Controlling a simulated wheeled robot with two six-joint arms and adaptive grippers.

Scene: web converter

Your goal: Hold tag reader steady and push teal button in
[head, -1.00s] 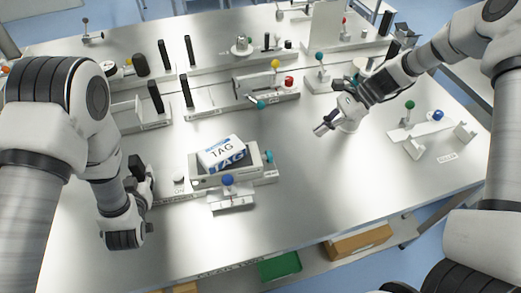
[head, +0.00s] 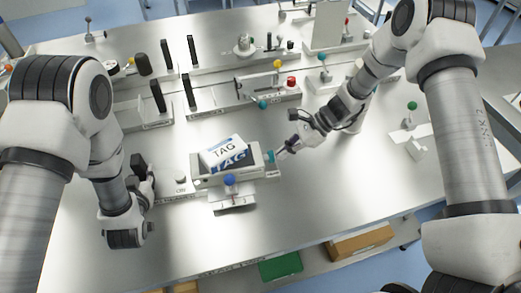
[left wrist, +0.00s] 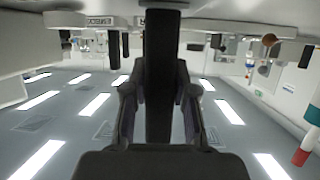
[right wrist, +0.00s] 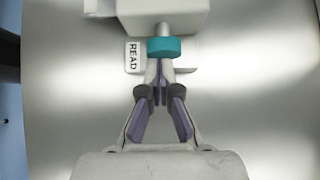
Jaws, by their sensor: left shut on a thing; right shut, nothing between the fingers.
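The tag reader (head: 198,176) is a pale box with a white and blue card (head: 222,152) marked TAG on top. Its teal button (head: 269,157) sticks out of the right side; it also shows in the right wrist view (right wrist: 164,47). My right gripper (head: 281,154) is shut and empty, its fingertips right at the teal button's face; whether they press it I cannot tell. In the right wrist view its tips (right wrist: 160,66) meet the button's edge. My left gripper (left wrist: 160,98) is shut on an upright black bar (left wrist: 162,45) left of the reader.
A blue knob (head: 230,180) stands on a small white stand in front of the reader. Behind are a fixture with red (head: 291,81) and yellow knobs and several black posts. A READ label (right wrist: 133,57) lies beside the button. The table front right is clear.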

